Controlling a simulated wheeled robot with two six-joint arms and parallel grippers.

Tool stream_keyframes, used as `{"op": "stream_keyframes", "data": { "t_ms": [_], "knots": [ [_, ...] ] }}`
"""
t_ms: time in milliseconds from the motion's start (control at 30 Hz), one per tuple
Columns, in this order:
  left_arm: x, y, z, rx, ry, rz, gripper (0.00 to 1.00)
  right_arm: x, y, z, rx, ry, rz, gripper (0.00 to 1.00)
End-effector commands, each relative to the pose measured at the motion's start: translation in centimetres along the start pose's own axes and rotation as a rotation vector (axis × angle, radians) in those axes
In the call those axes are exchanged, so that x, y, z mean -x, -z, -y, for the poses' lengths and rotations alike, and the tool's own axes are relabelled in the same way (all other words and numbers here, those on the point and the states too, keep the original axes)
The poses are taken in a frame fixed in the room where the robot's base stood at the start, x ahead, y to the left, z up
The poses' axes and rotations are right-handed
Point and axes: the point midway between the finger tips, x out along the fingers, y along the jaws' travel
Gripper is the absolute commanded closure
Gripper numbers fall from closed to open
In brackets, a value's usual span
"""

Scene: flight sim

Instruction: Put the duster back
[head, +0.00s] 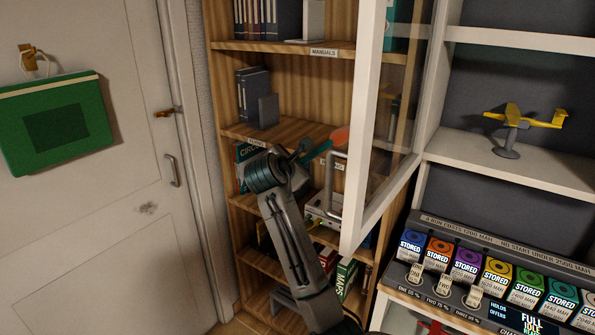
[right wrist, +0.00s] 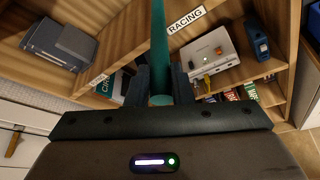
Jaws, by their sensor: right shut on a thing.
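The duster (head: 340,136) shows an orange-red head and a teal handle in the head view, in front of the wooden bookcase by the open glass door. My right gripper (head: 306,150) is shut on its handle. In the right wrist view the teal handle of the duster (right wrist: 158,45) stands between the fingers of my right gripper (right wrist: 159,85) and runs up out of the picture; its head is not seen there. My left gripper is not in view.
The wooden bookcase (head: 265,133) holds books, boxes and a pale device (head: 325,216). The white-framed glass door (head: 362,130) stands open close right of my right arm. A yellow model plane (head: 525,117) stands on the white shelf. A closed door (head: 80,220) is at left.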

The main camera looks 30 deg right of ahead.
Motion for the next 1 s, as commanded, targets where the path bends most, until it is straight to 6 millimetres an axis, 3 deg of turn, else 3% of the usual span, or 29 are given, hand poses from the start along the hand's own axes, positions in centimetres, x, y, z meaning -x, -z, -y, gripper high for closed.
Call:
{"op": "stream_keyframes", "data": {
  "t_ms": [233,533,567,633,1000],
  "knots": [
    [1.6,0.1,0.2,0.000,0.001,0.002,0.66,-0.8,2.1,1.6,0.003,0.001,0.000,1.00],
    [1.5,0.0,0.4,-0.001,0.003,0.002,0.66,-0.9,2.4,1.8,0.002,0.000,0.001,1.00],
    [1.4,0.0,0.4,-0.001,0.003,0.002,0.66,-1.0,2.5,1.8,0.002,0.000,0.000,0.74],
    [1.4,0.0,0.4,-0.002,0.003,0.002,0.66,-0.9,2.5,1.8,0.002,0.000,0.000,0.60],
    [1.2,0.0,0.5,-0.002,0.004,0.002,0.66,-0.7,2.4,1.8,0.000,-0.001,0.000,0.58]
  ]
}}
